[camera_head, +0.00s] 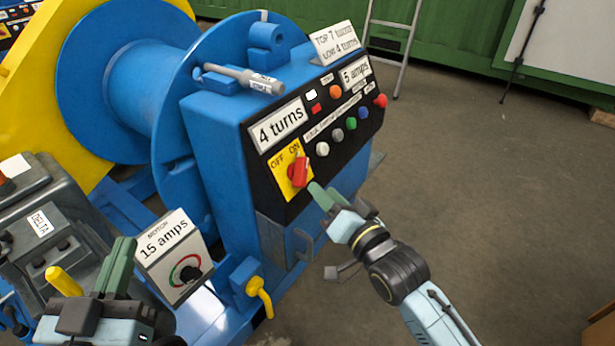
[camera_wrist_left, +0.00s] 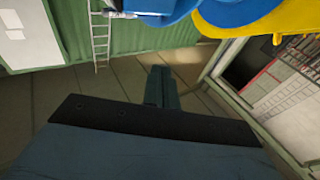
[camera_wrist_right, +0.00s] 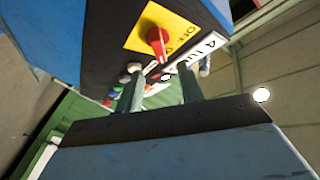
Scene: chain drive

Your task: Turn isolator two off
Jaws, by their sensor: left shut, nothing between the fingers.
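A red rotary isolator handle (camera_head: 299,170) sits on a yellow plate (camera_head: 283,174) marked OFF and ON, low on the black panel of a blue machine. The handle stands near upright, towards ON. It also shows at the top of the right wrist view (camera_wrist_right: 157,41). No number two is readable on it. My right gripper (camera_head: 319,195) is just right of and below the handle, apart from it as far as I can tell; in the right wrist view its fingers (camera_wrist_right: 160,95) are apart with nothing held. My left gripper (camera_head: 122,268) is shut and empty at lower left.
Coloured buttons (camera_head: 351,123) and a "4 turns" display (camera_head: 278,125) share the panel. A "15 amps" motor dial box (camera_head: 178,255) and a yellow handle (camera_head: 261,292) stand near my left gripper.

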